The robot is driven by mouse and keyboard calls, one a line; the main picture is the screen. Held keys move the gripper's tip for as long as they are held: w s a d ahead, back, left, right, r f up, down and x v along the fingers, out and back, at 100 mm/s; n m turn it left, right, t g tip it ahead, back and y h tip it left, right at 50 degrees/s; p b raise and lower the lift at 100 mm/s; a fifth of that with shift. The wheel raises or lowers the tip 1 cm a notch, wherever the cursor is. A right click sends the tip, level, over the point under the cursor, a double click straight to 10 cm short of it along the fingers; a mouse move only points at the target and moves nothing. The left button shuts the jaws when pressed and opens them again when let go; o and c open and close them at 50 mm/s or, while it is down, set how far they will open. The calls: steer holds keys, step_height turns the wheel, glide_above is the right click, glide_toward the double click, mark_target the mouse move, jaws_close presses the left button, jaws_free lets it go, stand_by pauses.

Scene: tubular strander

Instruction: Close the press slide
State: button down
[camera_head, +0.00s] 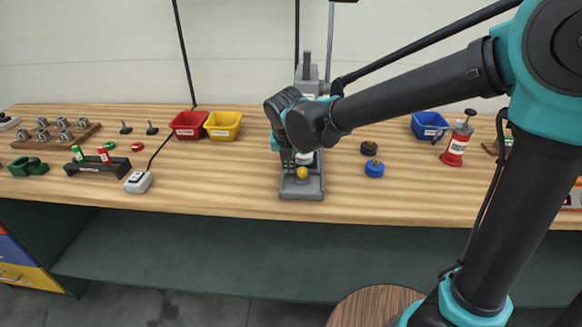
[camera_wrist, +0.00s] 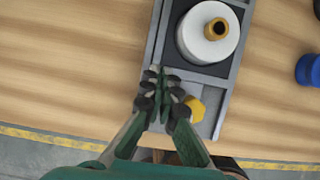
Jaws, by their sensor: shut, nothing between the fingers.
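The grey press (camera_head: 312,188) stands upright on the workbench, partly hidden behind my arm. A yellow knob (camera_head: 302,172) sits near the front of its base. In the wrist view the knob (camera_wrist: 195,108) shows on the grey slide rails (camera_wrist: 214,118). A dark square plate (camera_wrist: 185,55) with a white round piece (camera_wrist: 208,35) and a brass centre lies farther up between the rails. My gripper (camera_wrist: 162,76) is shut and empty, over the left rail just left of the knob. Whether it touches the knob or rail I cannot tell. The head view hides my fingertips.
Right of the press are a blue knob-like part (camera_head: 374,169) and a dark one (camera_head: 368,148). A red bin (camera_head: 188,125) and yellow bin (camera_head: 223,126) stand behind left. A white switch box (camera_head: 138,182) lies left. Bench between it and the press is clear.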

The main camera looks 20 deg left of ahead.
steer(key=w, duration=0.2)
steer(key=w+a, duration=0.1)
steer(key=w, duration=0.4)
steer(key=shift+a, duration=0.35)
steer(key=shift+w+r, duration=0.1)
